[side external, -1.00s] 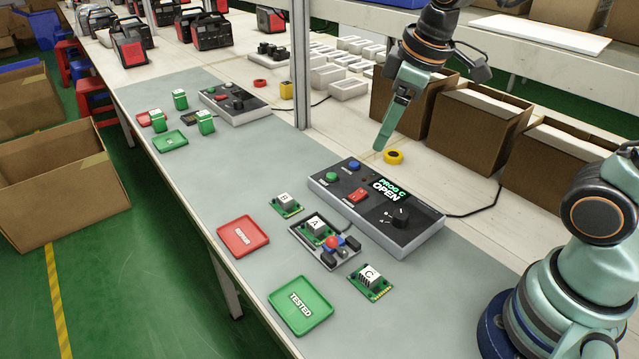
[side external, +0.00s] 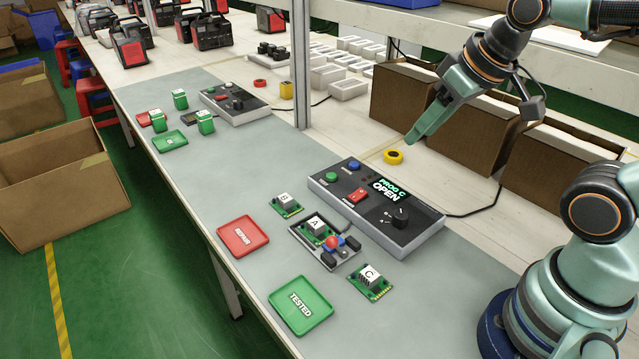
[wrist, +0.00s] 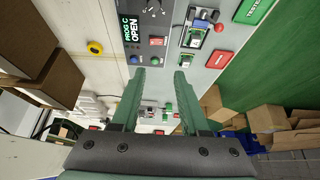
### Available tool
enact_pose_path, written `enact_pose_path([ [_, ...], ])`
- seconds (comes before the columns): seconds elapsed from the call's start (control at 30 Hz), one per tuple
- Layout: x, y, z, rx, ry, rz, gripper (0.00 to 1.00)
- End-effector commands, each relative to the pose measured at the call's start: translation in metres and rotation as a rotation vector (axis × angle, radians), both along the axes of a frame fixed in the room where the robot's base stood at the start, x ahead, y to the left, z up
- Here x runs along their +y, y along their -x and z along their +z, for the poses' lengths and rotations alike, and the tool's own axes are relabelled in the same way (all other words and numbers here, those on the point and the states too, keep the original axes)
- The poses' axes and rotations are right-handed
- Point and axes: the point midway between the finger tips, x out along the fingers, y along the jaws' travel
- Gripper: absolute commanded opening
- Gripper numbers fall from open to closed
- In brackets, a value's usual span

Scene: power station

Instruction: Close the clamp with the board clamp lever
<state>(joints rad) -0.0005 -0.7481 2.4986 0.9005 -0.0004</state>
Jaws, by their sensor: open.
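The board clamp (side external: 322,264) is a dark fixture on the grey mat with green board A (side external: 314,224) in it. The clamp lever has a red ball knob (side external: 332,242) beside a blue part; the knob also shows at the top of the wrist view (wrist: 219,27). The control box (side external: 340,205) behind the clamp has a display reading PROG C OPEN (side external: 388,189). My gripper (side external: 412,139) is in the air behind the box, well apart from the lever. In the wrist view its two fingers (wrist: 160,74) are spread with nothing between them.
Board B (side external: 285,204) and board C (side external: 371,281) lie beside the clamp. A red REPAIR tray (side external: 262,243) and green TESTED tray (side external: 318,325) lie in front. A yellow tape roll (side external: 394,157) and cardboard boxes (side external: 463,134) stand behind. The air above the clamp is clear.

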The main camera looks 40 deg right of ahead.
Motion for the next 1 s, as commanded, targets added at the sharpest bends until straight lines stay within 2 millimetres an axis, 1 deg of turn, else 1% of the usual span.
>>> enact_pose_path([
  [0.03, 0.001, -0.001, 0.001, 0.004, 0.002, 0.007, 0.22],
  [0.1, 0.004, -0.004, 0.001, 0.016, 0.007, 0.026, 0.0],
  [0.27, 0.017, -0.016, 0.005, 0.074, 0.03, 0.116, 0.0],
  [0.43, 0.04, -0.037, 0.006, 0.159, 0.069, 0.258, 0.0],
  [0.57, 0.059, -0.052, 0.004, 0.222, 0.097, 0.369, 0.0],
  [0.77, 0.092, -0.074, -0.007, 0.317, 0.14, 0.54, 0.0],
  [1.0, 0.136, -0.095, -0.031, 0.43, 0.189, 0.747, 0.0],
])
